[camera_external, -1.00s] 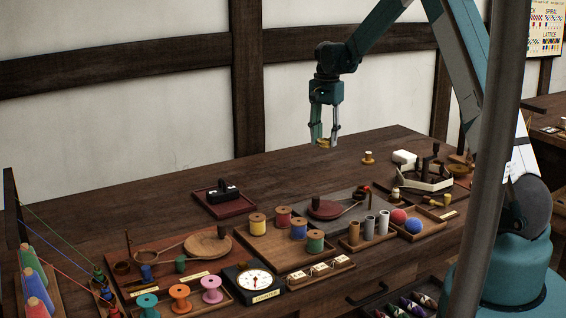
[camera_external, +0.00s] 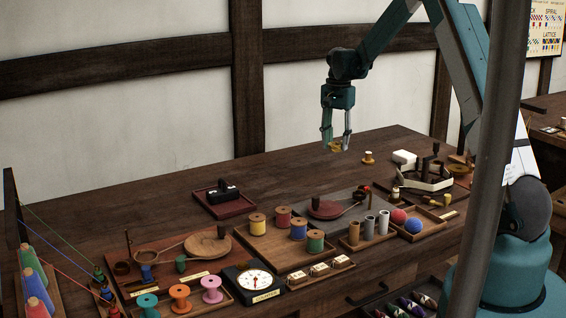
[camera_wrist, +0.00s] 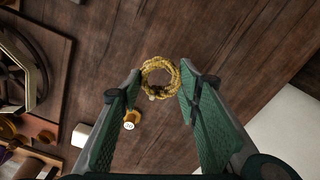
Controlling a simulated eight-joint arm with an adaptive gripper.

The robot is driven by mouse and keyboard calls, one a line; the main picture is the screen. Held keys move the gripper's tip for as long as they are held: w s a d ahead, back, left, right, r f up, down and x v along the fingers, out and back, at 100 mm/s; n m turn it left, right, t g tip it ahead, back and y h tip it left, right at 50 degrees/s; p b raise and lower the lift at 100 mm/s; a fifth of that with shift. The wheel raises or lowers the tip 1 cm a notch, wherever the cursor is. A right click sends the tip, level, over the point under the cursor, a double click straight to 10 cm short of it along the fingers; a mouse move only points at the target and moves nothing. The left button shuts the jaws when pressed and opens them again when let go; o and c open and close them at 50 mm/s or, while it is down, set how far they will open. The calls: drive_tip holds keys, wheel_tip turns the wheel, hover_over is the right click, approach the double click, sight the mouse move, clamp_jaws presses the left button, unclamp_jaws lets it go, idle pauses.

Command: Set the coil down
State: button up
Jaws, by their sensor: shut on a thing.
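My gripper (camera_external: 336,146) is shut on the coil and holds it in the air above the back right part of the table. The coil (camera_wrist: 160,77) is a ring of golden-yellow rope. In the wrist view it sits between the two green fingertips. In the external view the coil (camera_external: 336,149) shows as a small yellow patch at the fingertips, partly hidden by them. The wooden table (camera_external: 300,165) lies below, with a clear gap under the coil.
A red tray with a black object (camera_external: 224,198) is to the left. The back middle of the table is clear.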

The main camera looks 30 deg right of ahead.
sight(336, 142)
drive_tip(key=shift+f, duration=2)
drive_tip(key=shift+f+b, duration=0.4)
drive_tip(key=shift+f, duration=1.5)
drive_tip(key=shift+f, duration=0.15)
drive_tip(key=o, duration=0.9)
wheel_tip(336, 142, up, 12)
drive_tip(key=shift+r+p, duration=0.15)
drive_tip(key=shift+p, duration=0.55)
